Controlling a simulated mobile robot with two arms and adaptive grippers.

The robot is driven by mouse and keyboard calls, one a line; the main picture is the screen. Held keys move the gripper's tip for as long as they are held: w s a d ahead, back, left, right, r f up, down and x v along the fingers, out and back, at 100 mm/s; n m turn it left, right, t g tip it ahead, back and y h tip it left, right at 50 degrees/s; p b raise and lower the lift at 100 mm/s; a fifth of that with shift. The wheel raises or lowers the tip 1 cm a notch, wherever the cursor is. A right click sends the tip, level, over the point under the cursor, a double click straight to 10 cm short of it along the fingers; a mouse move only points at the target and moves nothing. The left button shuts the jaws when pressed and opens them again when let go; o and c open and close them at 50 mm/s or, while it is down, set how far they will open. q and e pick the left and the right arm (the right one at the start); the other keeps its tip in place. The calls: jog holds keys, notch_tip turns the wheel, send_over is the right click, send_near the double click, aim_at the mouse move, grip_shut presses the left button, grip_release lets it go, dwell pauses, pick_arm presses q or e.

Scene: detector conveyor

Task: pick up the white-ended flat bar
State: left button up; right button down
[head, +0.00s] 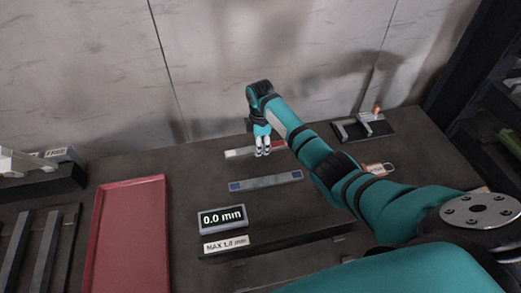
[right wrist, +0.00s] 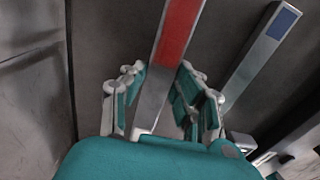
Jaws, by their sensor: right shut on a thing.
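The white-ended flat bar (head: 238,153) lies toward the back of the dark table in the head view, its pale end to the left and a red stretch at its right. My right gripper (head: 263,150) comes down on it from above and is shut on its middle. In the right wrist view the bar (right wrist: 178,38) runs between the fingers (right wrist: 158,92), its red part beyond them; a pale end shows low, partly hidden by the gripper's body. I cannot tell whether the bar is clear of the table. My left gripper is not in view.
A blue-ended bar (head: 266,181) lies just in front; a 0.0 mm display (head: 221,218) and a MAX 1.0 mm label (head: 226,243) are nearer. A red tray (head: 127,238) is at left, a small fixture (head: 362,128) at back right. A wall stands behind.

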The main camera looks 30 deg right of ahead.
jog(key=s+a+b, duration=0.1)
jog(key=a, duration=0.3)
jog(key=s+a+r+b, duration=0.1)
jog(key=a, duration=0.4)
jog(key=s+a+b, duration=0.1)
jog(key=a, duration=0.3)
jog(key=shift+a+r, duration=0.4)
jog(key=shift+s+a+r, duration=0.15)
jog(key=shift+a+r, duration=0.05)
jog(key=shift+a, duration=0.8)
